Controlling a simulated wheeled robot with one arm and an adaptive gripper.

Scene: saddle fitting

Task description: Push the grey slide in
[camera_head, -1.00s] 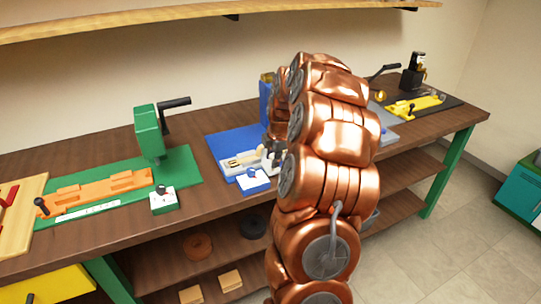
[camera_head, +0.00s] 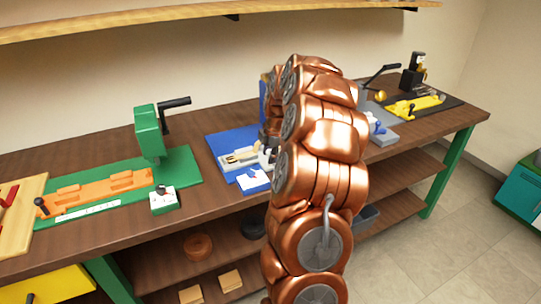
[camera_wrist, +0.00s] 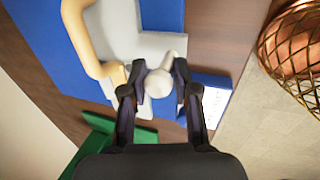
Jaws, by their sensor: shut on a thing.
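The grey slide (camera_head: 232,161) lies in the blue fixture (camera_head: 222,142) at the middle of the bench, with a tan piece on it. In the wrist view the slide (camera_wrist: 162,46) shows as a pale grey plate over a blue base (camera_wrist: 45,30), with the curved tan piece (camera_wrist: 82,38) beside it. A pale round knob (camera_wrist: 159,83) stands at the slide's near end. My gripper (camera_wrist: 157,82) is shut on this knob, one finger on each side. In the head view my arm hides the right part of the fixture and most of the gripper.
A small blue box with a white label (camera_wrist: 215,97) sits close beside my right finger. A green fixture with an orange slide (camera_head: 100,188) stands to the left. A yellow fixture (camera_head: 415,105) stands at the far right. The bench edge lies near the gripper.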

